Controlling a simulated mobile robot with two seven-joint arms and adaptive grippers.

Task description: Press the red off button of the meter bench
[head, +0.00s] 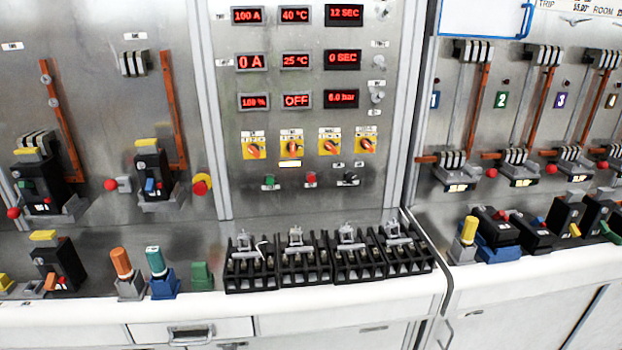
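The meter bench (290,205) is the grey upright panel in the middle of the head view. A small red button (311,179) sits low on it, in a row between a green button (269,181) on its left and a black switch (349,178) on its right. Nothing covers the red button. Whether it is pressed in is too small to tell. Above the row are several yellow rotary switches (291,147) and red-lit displays (296,100); one display reads OFF and another reads 0 A. Neither of my grippers is in view.
Black terminal blocks (322,262) stand on the white bench ledge (300,310) below the buttons. A red and yellow knob (201,185) is left of the panel. Breakers (152,175) and loose coloured parts (121,263) stand at left, with more breakers (497,226) at right.

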